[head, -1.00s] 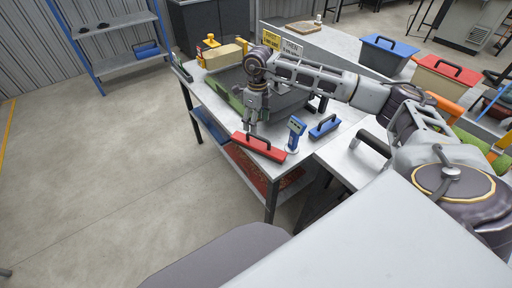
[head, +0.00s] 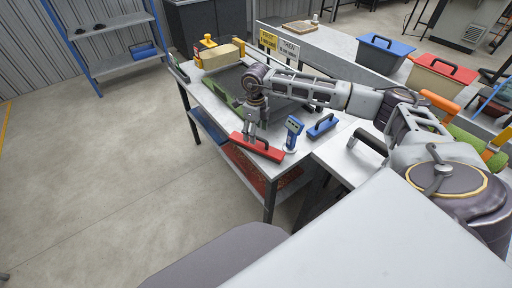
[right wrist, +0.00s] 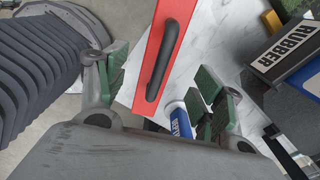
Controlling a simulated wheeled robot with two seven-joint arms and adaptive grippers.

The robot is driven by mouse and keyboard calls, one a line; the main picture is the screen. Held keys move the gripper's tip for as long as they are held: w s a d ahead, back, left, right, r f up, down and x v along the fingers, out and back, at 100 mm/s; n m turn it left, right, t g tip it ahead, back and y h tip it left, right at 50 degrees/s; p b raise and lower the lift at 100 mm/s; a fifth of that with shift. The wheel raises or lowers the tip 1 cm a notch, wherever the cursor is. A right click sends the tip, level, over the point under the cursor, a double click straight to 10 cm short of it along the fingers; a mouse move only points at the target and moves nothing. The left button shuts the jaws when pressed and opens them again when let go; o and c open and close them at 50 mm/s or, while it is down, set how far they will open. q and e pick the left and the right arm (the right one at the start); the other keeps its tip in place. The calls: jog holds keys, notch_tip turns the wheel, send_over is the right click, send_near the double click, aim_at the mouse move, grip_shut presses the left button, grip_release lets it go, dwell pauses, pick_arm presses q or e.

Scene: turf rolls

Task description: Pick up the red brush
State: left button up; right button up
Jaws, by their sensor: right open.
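The red brush (head: 268,152) lies near the front edge of the grey-white table, its dark arched handle on top. In the right wrist view the red brush (right wrist: 152,88) shows between the fingers, with the black handle running lengthwise. My right gripper (head: 250,137) is open, pointing down right at the brush handle. In the right wrist view its green-padded fingers (right wrist: 163,88) stand apart on either side of the handle, with visible gaps. I cannot tell the exact height between fingertips and brush. My left gripper is not in view.
A lower shelf with red material (head: 262,178) lies under the table. The floor at left is clear.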

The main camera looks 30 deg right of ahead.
aim_at(256, 145)
jog(key=shift+f, duration=1.45)
jog(key=shift+s+f, duration=0.1)
jog(key=shift+f, duration=2.5)
jog(key=c, duration=1.1)
